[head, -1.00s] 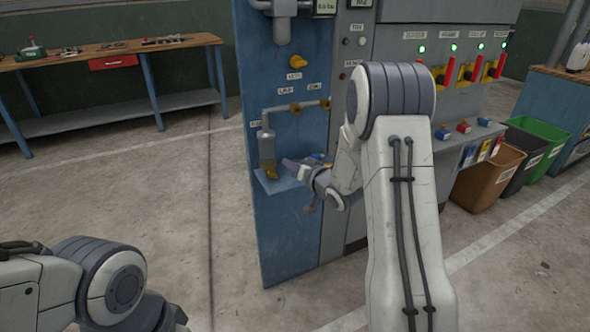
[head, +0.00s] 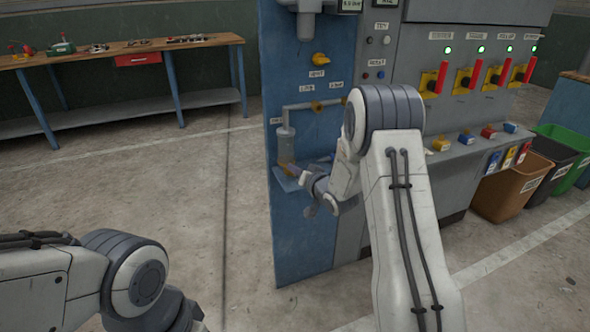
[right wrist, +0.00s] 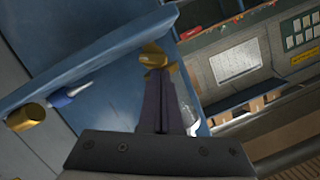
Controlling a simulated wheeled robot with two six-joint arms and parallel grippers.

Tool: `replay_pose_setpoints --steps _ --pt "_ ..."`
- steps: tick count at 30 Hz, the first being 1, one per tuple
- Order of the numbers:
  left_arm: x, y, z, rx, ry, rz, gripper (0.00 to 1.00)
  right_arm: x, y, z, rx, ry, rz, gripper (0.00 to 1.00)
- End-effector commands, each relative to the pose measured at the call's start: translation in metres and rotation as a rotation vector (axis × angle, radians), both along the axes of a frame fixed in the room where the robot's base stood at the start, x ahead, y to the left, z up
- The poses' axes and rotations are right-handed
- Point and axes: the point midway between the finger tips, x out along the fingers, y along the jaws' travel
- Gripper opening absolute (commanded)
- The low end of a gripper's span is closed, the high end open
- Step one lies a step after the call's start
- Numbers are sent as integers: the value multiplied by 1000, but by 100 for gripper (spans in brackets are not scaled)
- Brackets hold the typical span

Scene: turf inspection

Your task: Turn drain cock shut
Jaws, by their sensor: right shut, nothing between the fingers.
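The drain cock (right wrist: 153,57) is a small brass-yellow piece. In the head view it shows only as a sliver below the clear bowl (head: 286,146) on the blue panel. My right gripper (head: 296,171) reaches in from the right, low under the bowl. In the right wrist view its dark fingers (right wrist: 160,85) are shut together, with their tips at the cock and nothing between them. I cannot tell whether the tips touch it. The cock's exact angle is partly hidden by the fingers. My left arm shows at lower left, but its gripper is out of view.
A blue ledge (head: 287,184) juts out below the bowl. A yellow knob (head: 320,59) and a grey pipe (head: 298,106) are above. Yellow-plated red levers (head: 432,84) and bins (head: 510,187) are to the right. A workbench (head: 110,56) stands at back left.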

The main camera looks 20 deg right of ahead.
Motion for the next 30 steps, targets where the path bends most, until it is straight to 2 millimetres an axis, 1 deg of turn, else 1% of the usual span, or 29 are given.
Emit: replay_pose_setpoints --steps 17,23,28,30 --pt "0 0 -10 0 0 0 50 -1 8 -9 -115 -3 2 0" --pt "0 0 -18 0 0 0 50 -1 10 -10 -213 -3 3 0" --pt "0 0 -24 0 0 0 50 -1 13 -11 -331 -6 3 0" --pt "0 0 -25 0 0 0 50 -1 13 -12 -337 -5 3 0"
